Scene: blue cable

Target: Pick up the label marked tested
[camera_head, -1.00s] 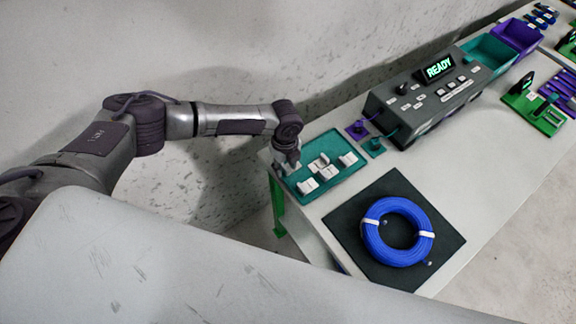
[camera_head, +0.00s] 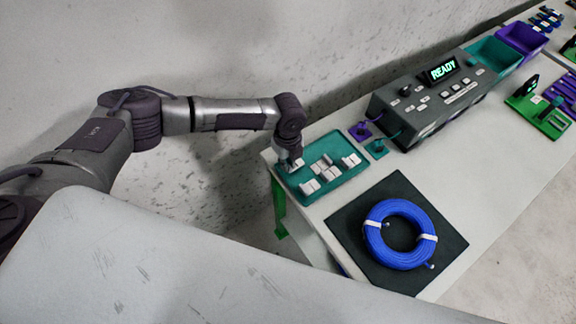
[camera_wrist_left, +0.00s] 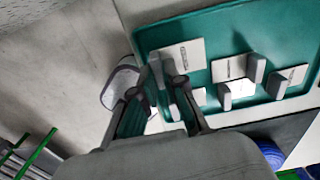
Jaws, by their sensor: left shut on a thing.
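My left gripper (camera_head: 293,163) is down at the far left corner of the green tray (camera_head: 345,174). In the left wrist view, its two fingers (camera_wrist_left: 159,82) are shut on the grey upright tab (camera_wrist_left: 156,70) of a white label (camera_wrist_left: 183,54). That label is at the tray's corner; whether it is lifted clear of the tray is unclear. Several similar labels with grey tabs lie in the tray, such as a front one (camera_head: 310,187) and a right one (camera_head: 351,160). The print on the labels is too small to read, so I cannot tell which says tested. My right gripper is out of view.
A blue cable coil (camera_head: 400,234) lies on a black mat (camera_head: 352,231) in front of the tray. A grey tester box (camera_head: 425,110) showing READY stands behind. Teal (camera_head: 497,58) and purple (camera_head: 522,38) bins are farther back. Bare tabletop lies between tray and mat.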

